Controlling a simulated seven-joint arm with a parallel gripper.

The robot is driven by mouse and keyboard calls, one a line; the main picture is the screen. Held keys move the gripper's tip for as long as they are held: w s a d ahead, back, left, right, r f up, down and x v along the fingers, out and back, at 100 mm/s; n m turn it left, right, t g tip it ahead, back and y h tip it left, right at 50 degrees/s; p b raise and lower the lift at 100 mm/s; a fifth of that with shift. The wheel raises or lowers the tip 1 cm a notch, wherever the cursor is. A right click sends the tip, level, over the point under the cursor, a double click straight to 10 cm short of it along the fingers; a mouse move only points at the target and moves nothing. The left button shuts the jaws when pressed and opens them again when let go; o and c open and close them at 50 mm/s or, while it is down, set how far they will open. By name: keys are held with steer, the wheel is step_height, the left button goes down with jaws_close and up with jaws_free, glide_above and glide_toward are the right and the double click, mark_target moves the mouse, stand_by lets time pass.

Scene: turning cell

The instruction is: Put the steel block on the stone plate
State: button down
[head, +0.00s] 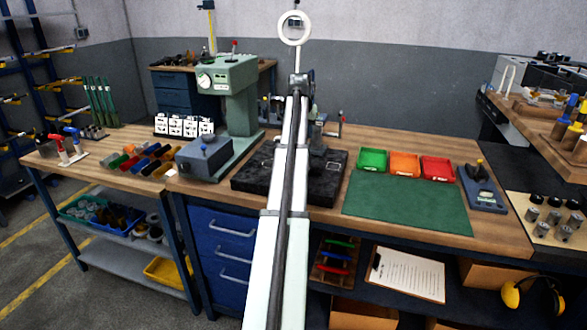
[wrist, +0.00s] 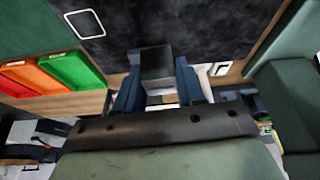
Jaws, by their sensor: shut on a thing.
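The stone plate (head: 328,187) is a black speckled slab on the wooden bench, partly hidden behind my arm in the head view. It also fills the upper part of the wrist view (wrist: 210,25). My gripper (wrist: 159,88) is shut on the steel block (wrist: 155,62), a dark grey block between its blue fingers. The block shows against the dark plate; I cannot tell whether it touches it. In the head view my arm hides the block and the gripper's fingers.
A green press (head: 232,95) and a grey-blue box (head: 204,157) stand left of the plate. To the right are a green mat (head: 405,205) and green (head: 372,160), orange (head: 405,164) and red (head: 437,168) bins. A white-edged square (wrist: 85,23) lies on the plate.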

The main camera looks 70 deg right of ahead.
steer(key=w, duration=0.6)
steer(key=shift+s+d+f+m+g, duration=0.15)
steer(key=shift+d+f+m+g, duration=0.2)
steer(key=shift+f+m, duration=0.85)
steer(key=shift+s+d+f+m+g, duration=0.1)
steer(key=shift+d+f+m+g, duration=0.3)
steer(key=shift+f, duration=1.55)
steer(key=shift+s+d+f+m+g, duration=0.15)
steer(key=shift+f+m+g, duration=0.2)
steer(key=shift+f+m, duration=0.95)
steer(key=shift+f+n, duration=0.3)
steer(key=shift+f, duration=0.1)
steer(key=c, duration=0.7)
jaws_free()
steer(key=shift+y, duration=0.3)
steer(key=shift+r, duration=0.15)
steer(key=v, duration=1.2)
steer(key=shift+a, duration=0.1)
